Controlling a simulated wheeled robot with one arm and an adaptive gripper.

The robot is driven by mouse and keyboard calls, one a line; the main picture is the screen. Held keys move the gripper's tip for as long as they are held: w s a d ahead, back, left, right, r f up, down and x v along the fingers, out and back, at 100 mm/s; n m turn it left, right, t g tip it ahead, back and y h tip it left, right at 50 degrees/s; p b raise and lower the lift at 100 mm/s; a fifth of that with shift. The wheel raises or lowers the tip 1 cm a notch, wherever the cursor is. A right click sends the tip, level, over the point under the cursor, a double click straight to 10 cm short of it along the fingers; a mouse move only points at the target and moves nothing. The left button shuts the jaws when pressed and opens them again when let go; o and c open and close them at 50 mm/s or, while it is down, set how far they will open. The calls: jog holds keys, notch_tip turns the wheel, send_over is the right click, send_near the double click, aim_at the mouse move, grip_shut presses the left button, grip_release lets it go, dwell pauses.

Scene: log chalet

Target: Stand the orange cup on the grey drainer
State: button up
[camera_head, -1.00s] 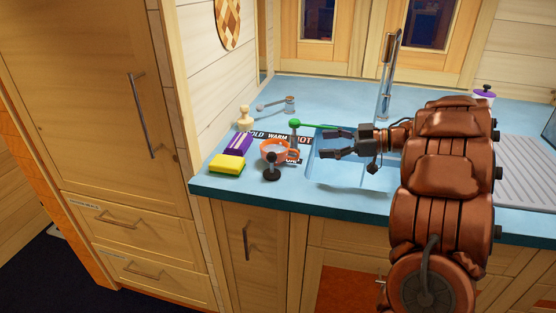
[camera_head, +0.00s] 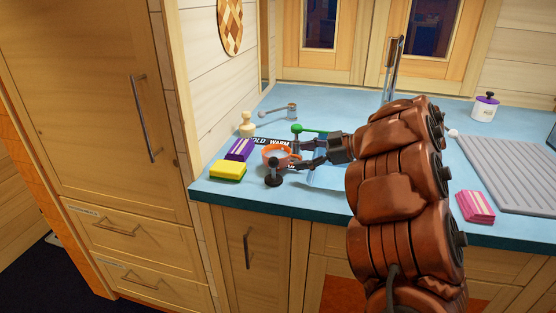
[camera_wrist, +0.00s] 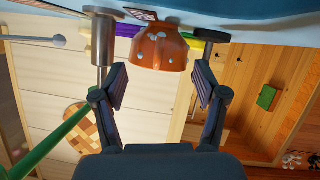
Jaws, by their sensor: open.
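The orange cup (camera_head: 275,151) stands at the left end of the blue counter, with white dots visible on its side in the wrist view (camera_wrist: 160,50). My gripper (camera_head: 297,156) is open just to the right of the cup. In the wrist view, the cup lies between the lines of my two fingers (camera_wrist: 160,72), at or just beyond their tips; I cannot tell whether they touch it. The grey drainer (camera_head: 515,172) is ribbed, lies at the right of the counter, and its visible surface is empty.
A black knobbed object (camera_head: 273,173) stands in front of the cup. A yellow-green sponge (camera_head: 228,171) and purple box (camera_head: 239,149) lie left; a green-handled tool (camera_head: 310,129) is behind. A tap (camera_head: 394,70), lidded jar (camera_head: 485,109) and pink stack (camera_head: 475,207) are rightward.

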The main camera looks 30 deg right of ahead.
aim_at(284, 153)
jog(key=shift+x, duration=1.4)
grip_shut()
jog(key=shift+d, duration=0.1)
